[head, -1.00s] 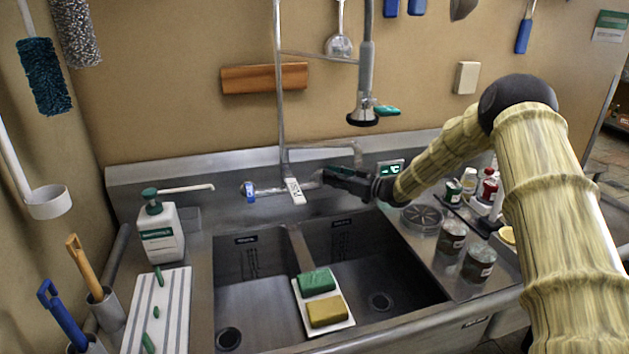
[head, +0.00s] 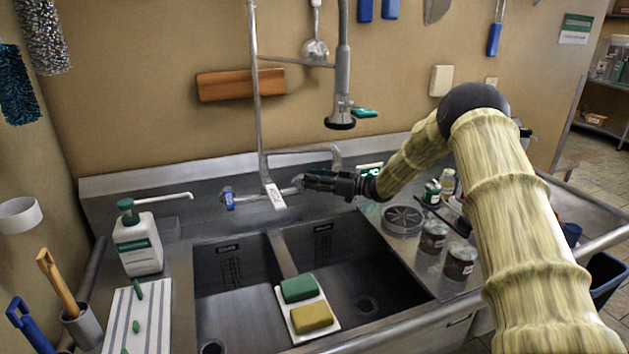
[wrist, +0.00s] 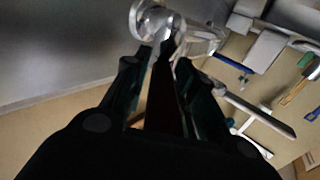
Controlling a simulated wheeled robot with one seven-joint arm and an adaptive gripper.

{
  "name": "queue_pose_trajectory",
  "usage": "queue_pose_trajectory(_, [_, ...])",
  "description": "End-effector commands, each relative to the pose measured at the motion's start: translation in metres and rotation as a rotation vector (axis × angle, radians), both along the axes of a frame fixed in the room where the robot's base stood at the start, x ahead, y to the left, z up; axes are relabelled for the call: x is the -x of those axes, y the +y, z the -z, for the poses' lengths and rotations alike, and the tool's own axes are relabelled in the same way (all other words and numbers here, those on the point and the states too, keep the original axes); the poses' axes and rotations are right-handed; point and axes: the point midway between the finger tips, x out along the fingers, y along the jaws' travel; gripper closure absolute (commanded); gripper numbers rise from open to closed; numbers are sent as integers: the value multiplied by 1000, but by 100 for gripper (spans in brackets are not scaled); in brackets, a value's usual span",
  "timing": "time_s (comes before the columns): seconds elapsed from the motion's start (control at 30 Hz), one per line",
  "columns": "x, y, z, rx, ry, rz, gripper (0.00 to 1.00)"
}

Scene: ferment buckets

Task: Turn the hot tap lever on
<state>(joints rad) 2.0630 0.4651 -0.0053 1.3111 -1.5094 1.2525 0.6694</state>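The tap is a metal wall mixer behind the double sink. A blue lever (head: 228,199) sits at its left end, and a white tag (head: 275,195) hangs near its middle. My gripper (head: 303,182) is at the tap's right end and covers that end in the head view, so no hot lever can be made out there. In the wrist view my gripper's fingers (wrist: 165,62) are apart, with their tips close to the shiny tap body (wrist: 150,20). A dark reddish-brown piece (wrist: 164,100) shows between the fingers; I cannot tell whether they touch it.
The sprayer (head: 341,100) hangs above and right of the tap. Sponges (head: 305,303) lie on a white tray on the sink divider. A soap bottle (head: 137,240) stands left; jars (head: 433,238) stand right. The basins below are empty.

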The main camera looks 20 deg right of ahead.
Motion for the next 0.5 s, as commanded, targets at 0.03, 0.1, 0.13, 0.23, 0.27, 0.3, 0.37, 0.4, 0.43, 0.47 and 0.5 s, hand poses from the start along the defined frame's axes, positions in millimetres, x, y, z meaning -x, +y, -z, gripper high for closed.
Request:
queue_pose_trajectory(0.03, [0, 0, 0, 0, 0, 0, 59])
queue_pose_trajectory(0.1, [0, 1, 0, 0, 0, -1, 57])
queue_pose_trajectory(0.13, [0, 1, 0, 0, 0, -1, 57])
queue_pose_trajectory(0.23, [0, 2, 0, 0, 0, -2, 57])
queue_pose_trajectory(0.27, [0, 2, 0, 0, 0, -2, 57])
queue_pose_trajectory(0.3, [0, 2, 0, 0, 0, -2, 57])
queue_pose_trajectory(0.37, [0, 1, 0, 1, 1, -2, 57])
queue_pose_trajectory(0.4, [1, 0, 0, 1, 1, -2, 57])
queue_pose_trajectory(0.43, [2, -1, 0, 1, 1, -2, 57])
queue_pose_trajectory(0.47, [3, -3, 0, 0, 0, -2, 57])
queue_pose_trajectory(0.5, [5, -6, 0, 0, 0, -1, 57])
